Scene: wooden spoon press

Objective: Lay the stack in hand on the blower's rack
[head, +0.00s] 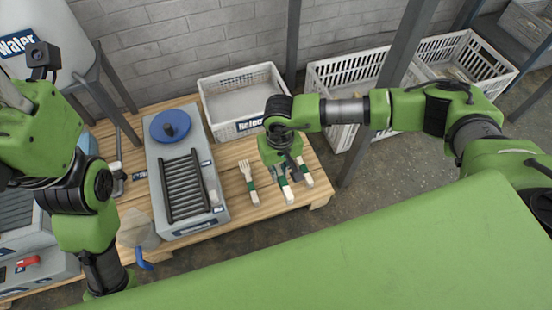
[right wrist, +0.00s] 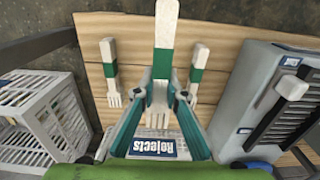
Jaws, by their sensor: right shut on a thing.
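The stack in hand, pale wooden forks with a green band (right wrist: 163,62), is between the fingers of my right gripper (right wrist: 160,118), which is shut on it. In the right wrist view it looks larger and nearer than the loose forks. In the head view my right gripper (head: 284,172) is over the table's right part, and the stack's pale end (head: 288,194) shows below it. The blower (head: 216,192) is a grey machine to the gripper's left, with a black slatted rack (head: 184,186) on top. The rack looks empty. My left gripper does not show.
Banded forks lie on the wooden table on either side of the stack, one left (head: 250,184) and one right (head: 304,172). A blue round lid (head: 170,125) is behind the rack. A white Rejects crate (head: 270,90) stands at the back. White baskets (head: 345,72) are further right.

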